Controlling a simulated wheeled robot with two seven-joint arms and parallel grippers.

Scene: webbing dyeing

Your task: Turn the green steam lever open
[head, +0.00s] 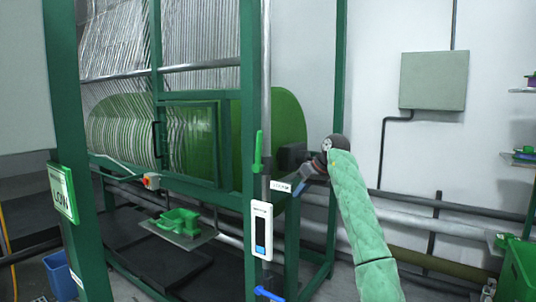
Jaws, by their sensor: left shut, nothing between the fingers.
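The green steam lever (258,153) stands upright on the vertical pipe beside the green machine post, near the middle of the head view. My left gripper (303,184) is at the end of the arm in the green quilted sleeve, to the right of the lever and slightly lower. It is shut and empty, apart from the lever in the picture. Its fingertips are small and partly dark, near a white label plate (281,186). My right gripper is not in view.
A white gauge panel (262,230) and a blue lever (268,293) sit below the green lever. The green-framed machine (190,135) with webbing fills the left. Wall pipes (455,228) run behind my arm. A green bin (519,272) stands at right.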

